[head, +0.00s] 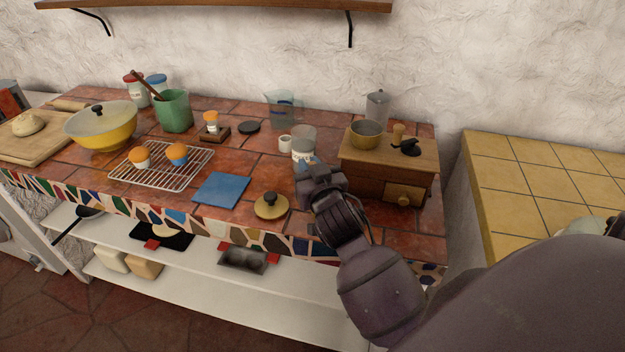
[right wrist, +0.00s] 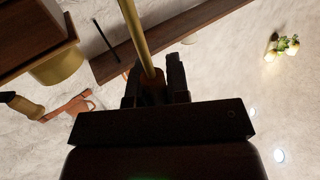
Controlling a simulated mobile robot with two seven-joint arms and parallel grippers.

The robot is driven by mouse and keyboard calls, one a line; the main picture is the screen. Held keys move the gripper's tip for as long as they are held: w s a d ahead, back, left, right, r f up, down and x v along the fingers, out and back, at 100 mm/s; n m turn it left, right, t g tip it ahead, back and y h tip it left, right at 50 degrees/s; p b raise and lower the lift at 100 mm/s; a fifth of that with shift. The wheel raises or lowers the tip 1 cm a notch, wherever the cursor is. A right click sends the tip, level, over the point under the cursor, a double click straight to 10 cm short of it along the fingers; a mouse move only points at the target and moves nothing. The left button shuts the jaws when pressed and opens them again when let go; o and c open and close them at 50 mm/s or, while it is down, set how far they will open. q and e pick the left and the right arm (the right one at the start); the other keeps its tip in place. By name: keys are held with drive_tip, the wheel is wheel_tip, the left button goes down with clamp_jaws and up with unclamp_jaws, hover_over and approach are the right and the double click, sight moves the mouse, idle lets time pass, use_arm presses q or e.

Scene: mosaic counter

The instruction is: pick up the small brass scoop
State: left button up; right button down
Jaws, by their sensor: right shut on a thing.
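The brass scoop shows in the right wrist view as a long, thin brass handle (right wrist: 138,38) running up from between my right fingertips to the top edge; its bowl is out of that view. In the head view I cannot make the scoop out, as my gripper and wrist hide it. My right gripper (right wrist: 154,85) is shut on this handle. In the head view my right gripper (head: 308,172) is above the counter's front part, just in front of a white jar (head: 303,152) and left of the wooden coffee mill box. My left gripper is not in view.
The wooden mill box (head: 385,180) with a brass bowl (head: 367,134) stands close on the right. A brass lid with a dark knob (head: 271,206), a blue cloth (head: 221,189) and a wire rack (head: 126,174) lie to the left. A clear jug (head: 281,110) stands behind.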

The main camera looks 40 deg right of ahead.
wheel_tip(320, 180, up, 20)
drive_tip(key=p, duration=0.3)
idle(0.5)
